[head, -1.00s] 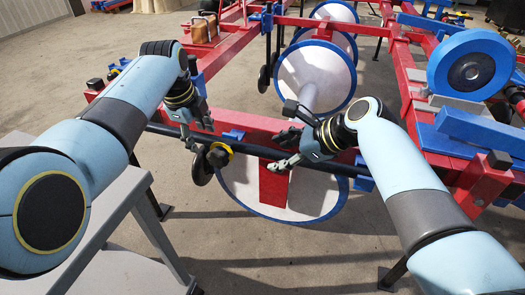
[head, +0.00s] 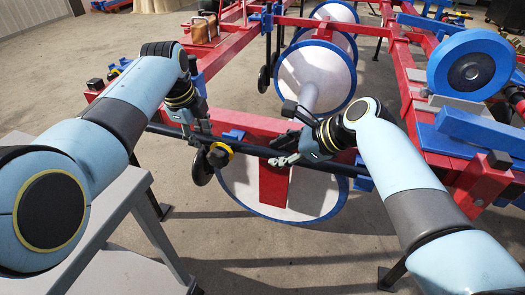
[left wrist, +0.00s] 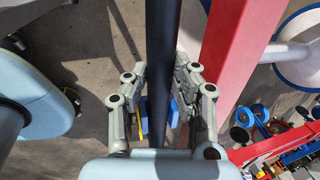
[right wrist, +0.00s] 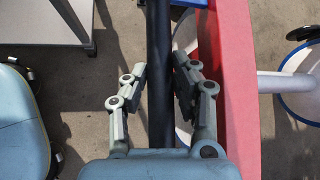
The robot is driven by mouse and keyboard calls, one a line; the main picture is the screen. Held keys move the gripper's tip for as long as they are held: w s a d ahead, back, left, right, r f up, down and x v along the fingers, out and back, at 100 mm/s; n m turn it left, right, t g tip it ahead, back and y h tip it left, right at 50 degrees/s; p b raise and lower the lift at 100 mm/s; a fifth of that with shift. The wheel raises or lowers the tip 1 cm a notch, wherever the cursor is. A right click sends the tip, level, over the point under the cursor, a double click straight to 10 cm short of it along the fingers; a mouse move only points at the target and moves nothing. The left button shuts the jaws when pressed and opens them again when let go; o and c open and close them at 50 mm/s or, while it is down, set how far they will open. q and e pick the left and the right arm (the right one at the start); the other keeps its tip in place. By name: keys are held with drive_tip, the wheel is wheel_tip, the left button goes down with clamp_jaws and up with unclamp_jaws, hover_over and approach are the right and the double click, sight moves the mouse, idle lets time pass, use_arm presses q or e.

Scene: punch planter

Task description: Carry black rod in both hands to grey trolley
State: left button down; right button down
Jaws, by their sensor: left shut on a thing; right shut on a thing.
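The black rod (head: 250,149) runs across the near side of the red frame, roughly level and sloping down to the right in the head view. My left gripper (head: 202,137) is shut on its left part. My right gripper (head: 287,151) is shut on it further right. In the left wrist view the rod (left wrist: 162,50) passes between the fingers of my left gripper (left wrist: 161,80). The right wrist view shows the rod (right wrist: 159,50) between the fingers of my right gripper (right wrist: 160,82). The grey trolley (head: 108,212) stands at lower left, partly hidden by my left arm.
The red planter frame (head: 258,125) lies just behind the rod, close to both grippers. A white disc with a blue rim (head: 315,190) is below it. A black and yellow wheel (head: 205,165) hangs near my left gripper. Open floor (head: 260,265) lies in front.

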use_arm(q)
drive_tip(key=shift+r, duration=0.1)
use_arm(e)
drive_tip(key=shift+w+r, duration=0.1)
drive_tip(key=shift+r, duration=0.05)
